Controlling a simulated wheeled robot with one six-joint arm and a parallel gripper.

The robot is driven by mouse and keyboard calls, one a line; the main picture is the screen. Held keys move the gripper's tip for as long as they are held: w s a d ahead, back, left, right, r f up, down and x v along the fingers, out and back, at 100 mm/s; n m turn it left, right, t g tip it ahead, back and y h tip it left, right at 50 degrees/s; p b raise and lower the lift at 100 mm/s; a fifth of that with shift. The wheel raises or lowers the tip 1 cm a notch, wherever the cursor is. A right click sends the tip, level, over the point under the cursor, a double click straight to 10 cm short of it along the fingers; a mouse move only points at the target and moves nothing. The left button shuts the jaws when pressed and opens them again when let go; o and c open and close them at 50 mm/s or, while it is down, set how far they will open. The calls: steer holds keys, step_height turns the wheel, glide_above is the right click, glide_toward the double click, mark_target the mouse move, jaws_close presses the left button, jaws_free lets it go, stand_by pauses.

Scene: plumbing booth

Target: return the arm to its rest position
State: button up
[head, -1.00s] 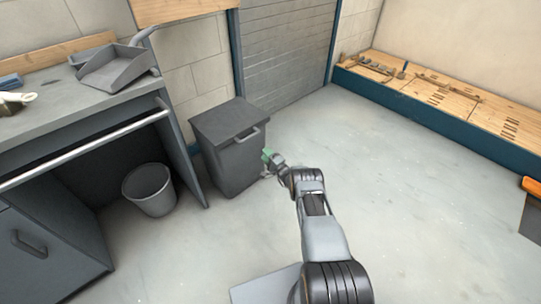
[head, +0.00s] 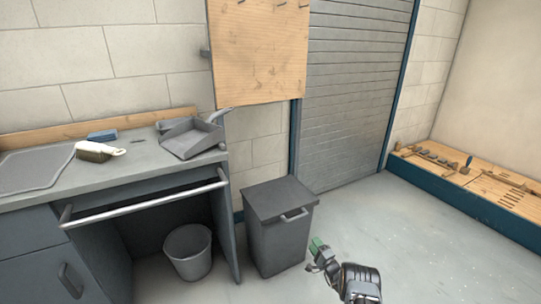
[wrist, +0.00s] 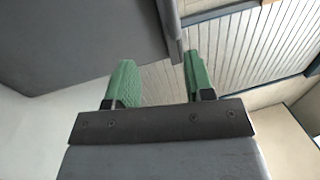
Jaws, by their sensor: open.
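My gripper (head: 318,246) is low at the right of the grey lidded bin in the head view, with my arm reaching in from the bottom edge. In the wrist view my gripper (wrist: 158,82) has its two green fingertips well apart, with nothing between them. The grey lidded bin (head: 280,240) stands on the floor with its lid down and a handle on its front. A large grey surface, probably this bin (wrist: 85,40), fills the upper left of the wrist view. I cannot tell from the head view whether the gripper touches the bin.
A workbench (head: 140,165) with a rail along its front stands at the left. It holds a dustpan (head: 190,137), a brush (head: 98,150) and a blue block (head: 102,135). An open bucket (head: 188,255) is beneath it. A low wooden platform (head: 470,190) lies right; the floor between is clear.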

steer(key=s+a+f+g+y, duration=0.3)
steer(key=s+a+f+g, duration=0.3)
steer(key=s+a+r+n+g+y+p, duration=0.1)
steer(key=s+a+r+n+g+p, duration=0.1)
steer(key=s+a+r+g, duration=0.25)
steer(key=s+a+r+n+g+p, duration=0.1)
steer(key=s+r+n+g+p, duration=0.1)
steer(key=s+r+g, duration=0.45)
steer(key=s+r+n+h+p, duration=0.3)
steer(key=s+r+p, duration=0.3)
steer(key=r, duration=1.1)
steer(key=s+r+n+t+h+p, duration=0.1)
steer(key=s+r+n+h+p, duration=0.2)
steer(key=r, duration=1.4)
steer(key=s+d+r+n+t+h+p, duration=0.1)
steer(key=s+r+n+h+p, duration=0.3)
steer(key=s+r+p, duration=0.5)
steer(key=s+r+h, duration=0.1)
steer(key=s+r, duration=0.2)
steer(key=r, duration=0.6)
steer(key=shift+s, duration=0.35)
steer(key=shift+d, duration=0.1)
